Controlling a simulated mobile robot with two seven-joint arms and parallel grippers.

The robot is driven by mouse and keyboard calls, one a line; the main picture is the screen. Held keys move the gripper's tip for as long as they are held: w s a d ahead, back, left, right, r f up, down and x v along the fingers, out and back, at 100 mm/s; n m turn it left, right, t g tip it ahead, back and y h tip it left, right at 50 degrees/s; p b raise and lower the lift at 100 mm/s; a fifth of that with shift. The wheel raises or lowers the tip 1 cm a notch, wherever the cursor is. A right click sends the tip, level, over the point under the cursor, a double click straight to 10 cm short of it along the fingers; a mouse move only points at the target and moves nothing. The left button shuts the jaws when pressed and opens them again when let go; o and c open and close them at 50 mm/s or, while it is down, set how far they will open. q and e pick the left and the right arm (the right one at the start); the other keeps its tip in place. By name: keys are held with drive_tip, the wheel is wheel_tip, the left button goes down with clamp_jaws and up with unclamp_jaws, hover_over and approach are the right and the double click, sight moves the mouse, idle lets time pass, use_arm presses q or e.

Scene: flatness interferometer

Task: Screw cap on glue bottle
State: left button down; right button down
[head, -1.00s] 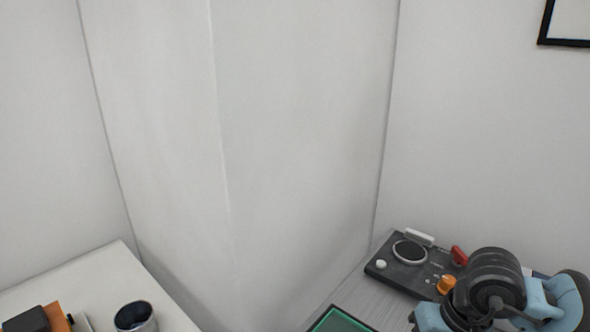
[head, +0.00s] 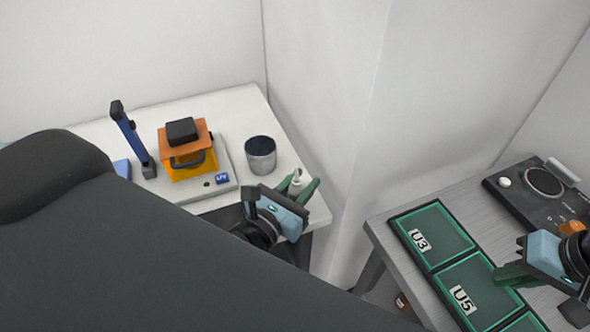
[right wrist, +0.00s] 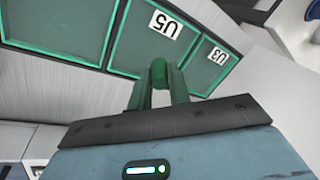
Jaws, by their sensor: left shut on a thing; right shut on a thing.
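My left gripper (head: 297,187), in the head view, is shut on a small white bottle with a narrow tip, the glue bottle (head: 297,178). It holds the bottle roughly upright by the front right corner of the white table; the fingers hide its lower part. My right gripper (head: 507,274) is over the green-edged trays at the right. In the right wrist view its fingers (right wrist: 160,88) are shut on a small rounded green piece, seemingly the cap (right wrist: 158,70). The cap and bottle are well apart.
On the white table (head: 240,107) stand a dark metallic cup (head: 261,158), an orange and yellow device (head: 187,165) and a blue post (head: 130,135). The grey table (head: 466,188) holds trays marked U3 (head: 446,226) and U5 (head: 492,284) and a black control box (head: 512,200). A gap separates the tables.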

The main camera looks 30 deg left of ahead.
use_arm(q)
drive_tip(key=w+d+m+g+h, duration=0.4)
drive_tip(key=d+h, duration=0.5)
drive_tip(key=d, duration=0.4)
drive_tip(key=w+m, duration=0.1)
drive_tip(key=m, duration=0.1)
drive_tip(key=shift+r+m, duration=0.3)
drive_tip(key=shift+r, duration=0.1)
use_arm(e)
drive_tip(key=w+a+r+n+h, duration=0.1)
drive_tip(key=a+r+n, duration=0.1)
drive_tip(key=a+r, duration=0.3)
drive_tip(key=w+a+r+n+h, duration=0.1)
drive_tip(key=a+r, duration=0.3)
drive_tip(key=a, duration=0.9)
drive_tip(key=w+a+r+n+g, duration=0.1)
drive_tip(key=w+a+r+n, duration=0.2)
drive_tip(key=a, duration=0.7)
wheel_tip(320, 180, up, 3)
drive_tip(key=shift+f+h, duration=0.15)
drive_tip(key=shift+h, duration=0.25)
drive_tip(key=shift+f, duration=0.1)
drive_tip(key=shift+f, duration=1.9)
drive_tip(key=shift+f, duration=0.9)
